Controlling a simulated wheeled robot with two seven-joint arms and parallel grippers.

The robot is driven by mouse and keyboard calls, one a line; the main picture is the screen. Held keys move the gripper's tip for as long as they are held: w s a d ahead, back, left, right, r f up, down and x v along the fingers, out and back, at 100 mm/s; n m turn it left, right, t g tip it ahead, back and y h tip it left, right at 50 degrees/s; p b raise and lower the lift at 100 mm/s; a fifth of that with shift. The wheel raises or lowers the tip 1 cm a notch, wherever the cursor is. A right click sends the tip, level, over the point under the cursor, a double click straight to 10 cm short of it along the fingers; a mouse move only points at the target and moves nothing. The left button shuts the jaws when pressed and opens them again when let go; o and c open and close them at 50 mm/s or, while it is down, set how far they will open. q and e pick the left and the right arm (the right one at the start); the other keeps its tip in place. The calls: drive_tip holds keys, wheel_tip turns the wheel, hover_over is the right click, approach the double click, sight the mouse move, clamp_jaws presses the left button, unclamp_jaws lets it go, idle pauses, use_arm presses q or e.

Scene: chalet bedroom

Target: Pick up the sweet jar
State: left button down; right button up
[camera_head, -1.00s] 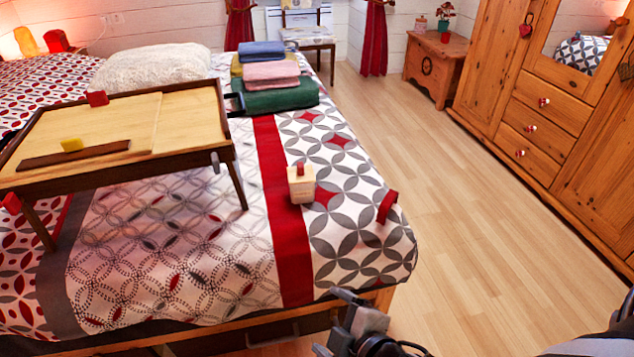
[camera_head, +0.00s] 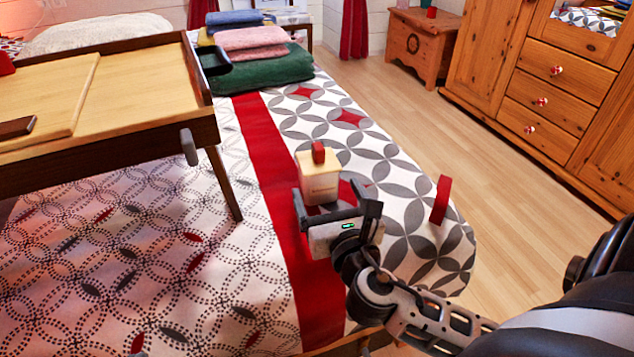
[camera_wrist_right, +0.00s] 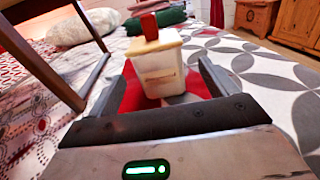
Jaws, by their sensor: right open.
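The sweet jar (camera_head: 319,178) looks like a cream, box-shaped jar with a red knob on its lid. It stands upright on the bed (camera_head: 110,290), by the red stripe of the cover. My right gripper (camera_head: 336,200) is open at the near side of the jar. In the right wrist view the jar (camera_wrist_right: 157,72) stands ahead, between the lines of the two spread fingers (camera_wrist_right: 157,92). I cannot tell whether the fingertips reach past its near face.
A wooden bed tray (camera_head: 120,150) on legs stands left of the jar. Folded towels (camera_head: 260,68) lie behind, with a dark object (camera_head: 214,62) beside them. The cover around the jar is clear.

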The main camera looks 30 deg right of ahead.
sight(315, 166)
drive_tip(key=b+x, duration=0.2)
drive_tip(key=x, duration=0.6)
drive_tip(key=shift+w+a, duration=0.1)
drive_tip(key=c, duration=1.8)
drive_tip(key=shift+o, duration=0.2)
drive_tip(key=shift+r, duration=0.1)
